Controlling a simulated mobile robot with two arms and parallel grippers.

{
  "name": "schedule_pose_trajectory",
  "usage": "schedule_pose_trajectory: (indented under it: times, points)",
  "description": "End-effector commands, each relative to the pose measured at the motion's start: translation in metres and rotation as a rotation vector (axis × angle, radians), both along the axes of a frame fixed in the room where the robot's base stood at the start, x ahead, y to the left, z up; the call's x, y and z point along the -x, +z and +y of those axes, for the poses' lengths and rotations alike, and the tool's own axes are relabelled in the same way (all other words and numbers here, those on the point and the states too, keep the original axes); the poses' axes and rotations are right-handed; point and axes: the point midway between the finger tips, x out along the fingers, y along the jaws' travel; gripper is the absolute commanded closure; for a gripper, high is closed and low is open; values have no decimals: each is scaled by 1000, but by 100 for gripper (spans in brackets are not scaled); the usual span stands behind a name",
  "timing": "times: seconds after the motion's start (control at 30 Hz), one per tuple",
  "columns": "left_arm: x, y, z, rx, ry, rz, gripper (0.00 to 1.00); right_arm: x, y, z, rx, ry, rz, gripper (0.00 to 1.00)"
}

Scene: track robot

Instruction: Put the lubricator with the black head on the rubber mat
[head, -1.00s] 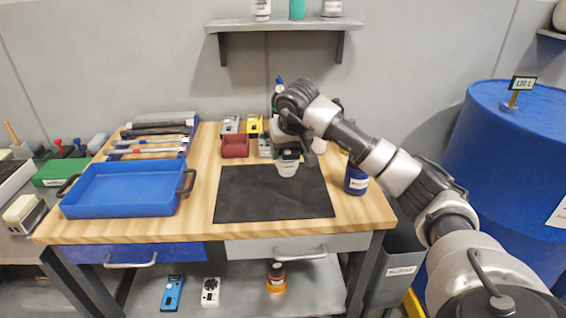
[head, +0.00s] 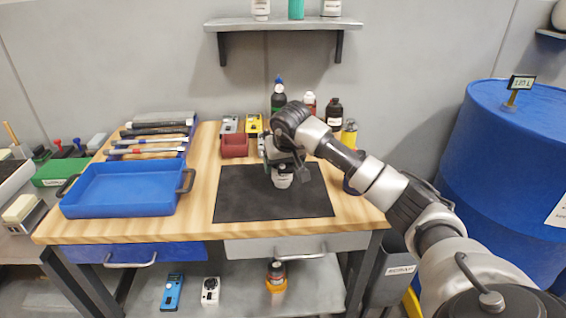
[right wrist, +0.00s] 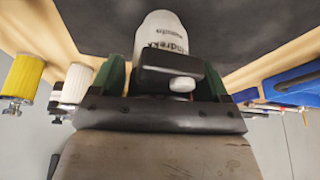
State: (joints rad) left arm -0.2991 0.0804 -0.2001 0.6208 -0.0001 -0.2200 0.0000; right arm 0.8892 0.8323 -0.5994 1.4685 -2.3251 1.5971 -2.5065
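The lubricator (head: 282,181) is a white, labelled body with a black head. In the right wrist view its white body (right wrist: 162,38) points away from me, and the black head (right wrist: 160,66) with a white knob sits between green fingers. My right gripper (head: 280,157) is shut on the head and holds the lubricator upright over the black rubber mat (head: 245,196), right of its middle. I cannot tell whether its base touches the mat. My left gripper is out of view.
A blue tray (head: 125,190) stands left of the mat. A red bin (head: 235,146) is behind it. A dark bottle (head: 333,112) and a yellow container (head: 349,134) stand at the back right. The mat's left half is clear.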

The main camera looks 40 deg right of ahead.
Motion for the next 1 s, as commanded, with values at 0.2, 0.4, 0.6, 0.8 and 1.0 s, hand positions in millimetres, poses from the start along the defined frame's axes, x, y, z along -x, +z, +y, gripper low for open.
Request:
schedule_pose_trajectory:
  times: [0.2,0.4,0.6,0.8,1.0]
  points:
    - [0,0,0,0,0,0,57,0,0,0,0,0,0,12]
    - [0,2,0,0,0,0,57,0,5,0,0,0,0,12]
    - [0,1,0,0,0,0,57,12,34,4,2,1,-5,12]
    - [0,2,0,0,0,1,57,27,76,10,2,1,-4,12]
    - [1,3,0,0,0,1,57,39,104,14,2,1,-1,12]
